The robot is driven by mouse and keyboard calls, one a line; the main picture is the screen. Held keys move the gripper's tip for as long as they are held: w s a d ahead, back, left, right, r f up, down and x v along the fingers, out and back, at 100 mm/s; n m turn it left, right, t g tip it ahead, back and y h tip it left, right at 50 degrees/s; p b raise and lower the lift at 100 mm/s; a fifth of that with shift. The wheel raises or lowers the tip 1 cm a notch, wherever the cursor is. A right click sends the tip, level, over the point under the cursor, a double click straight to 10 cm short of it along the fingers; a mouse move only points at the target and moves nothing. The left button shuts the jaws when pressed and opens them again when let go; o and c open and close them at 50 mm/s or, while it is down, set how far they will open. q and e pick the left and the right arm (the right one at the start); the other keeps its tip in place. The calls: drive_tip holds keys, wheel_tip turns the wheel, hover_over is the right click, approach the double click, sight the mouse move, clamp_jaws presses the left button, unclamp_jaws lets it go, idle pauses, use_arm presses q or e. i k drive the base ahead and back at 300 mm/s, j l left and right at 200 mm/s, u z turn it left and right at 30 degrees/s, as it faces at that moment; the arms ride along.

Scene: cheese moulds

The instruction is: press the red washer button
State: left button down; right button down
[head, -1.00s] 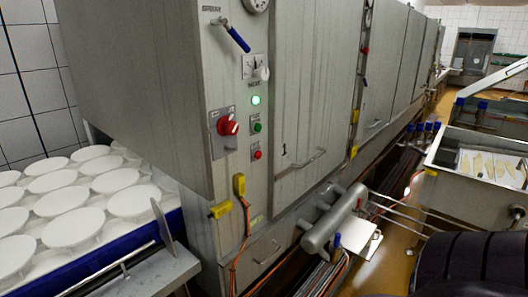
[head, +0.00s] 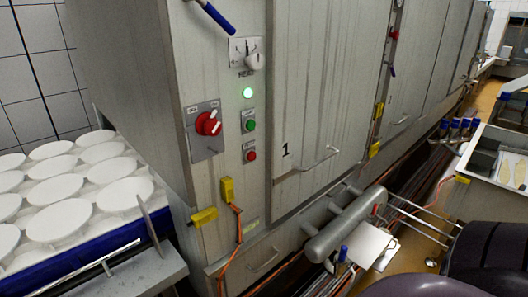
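The red washer button (head: 250,156) is a small round button on the narrow control panel at the front of the grey steel washer (head: 312,100). It sits just below a green button (head: 250,126) and a lit green lamp (head: 248,93). To its left is a larger red rotary switch (head: 208,123) on a grey plate. Nothing covers the red button. Neither of my grippers is in view.
A blue-edged conveyor (head: 75,268) with white round moulds (head: 60,188) stands at the left. A grey cylinder (head: 345,225) with rods juts out low in front of the washer. Yellow connectors (head: 204,217) and orange cables hang below the panel. A steel trough (head: 495,165) is at the right.

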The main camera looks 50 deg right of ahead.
sight(252, 156)
drive_tip(key=l, duration=1.3)
